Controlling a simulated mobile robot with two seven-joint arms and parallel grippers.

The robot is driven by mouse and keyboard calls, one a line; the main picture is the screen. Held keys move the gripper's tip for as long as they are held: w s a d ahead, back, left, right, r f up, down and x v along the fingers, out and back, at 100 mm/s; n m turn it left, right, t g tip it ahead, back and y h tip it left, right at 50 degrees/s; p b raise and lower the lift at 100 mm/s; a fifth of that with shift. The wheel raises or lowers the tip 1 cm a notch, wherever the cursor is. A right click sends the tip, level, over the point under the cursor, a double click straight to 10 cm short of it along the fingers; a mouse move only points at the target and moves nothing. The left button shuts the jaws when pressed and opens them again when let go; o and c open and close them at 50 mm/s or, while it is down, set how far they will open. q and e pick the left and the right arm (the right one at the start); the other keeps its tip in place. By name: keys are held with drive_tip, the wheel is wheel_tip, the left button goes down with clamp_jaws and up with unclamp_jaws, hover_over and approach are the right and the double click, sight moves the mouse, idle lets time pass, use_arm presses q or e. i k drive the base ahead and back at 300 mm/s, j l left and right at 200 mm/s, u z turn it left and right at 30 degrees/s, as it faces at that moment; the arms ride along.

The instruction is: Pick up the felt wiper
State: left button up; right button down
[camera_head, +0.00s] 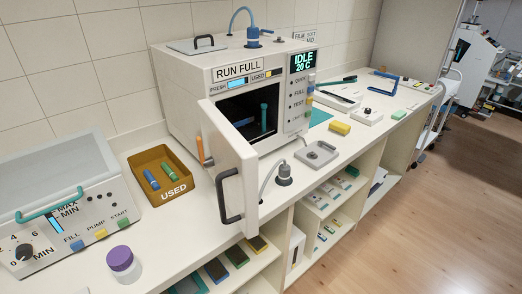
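I cannot tell for certain which item is the felt wiper. A small yellow block (340,127) lies flat on the white counter, right of the open machine; it may be the wiper, but its material is not clear. A blue bent-handled item (385,82) lies at the back right of the counter. Neither of my grippers shows in the head view.
A white machine (185,82) stands with its door (232,160) swung open over the counter edge. A tan "USED" bin (175,191) holds a blue and a green stick. A grey plate (317,154), hose fitting (284,180) and purple-lidded jar (122,265) stand nearby. Wooden floor (425,215) is clear.

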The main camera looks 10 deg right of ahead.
sight(336, 126)
drive_tip(key=i+l+u, duration=0.15)
drive_tip(key=l, duration=0.4)
drive_tip(key=i+l+u, duration=0.1)
drive_tip(key=l, duration=0.4)
drive_tip(key=i+l+u, duration=0.15)
drive_tip(key=l, duration=0.45)
drive_tip(key=l+u, duration=0.15)
drive_tip(key=l, duration=0.4)
drive_tip(key=i, duration=0.05)
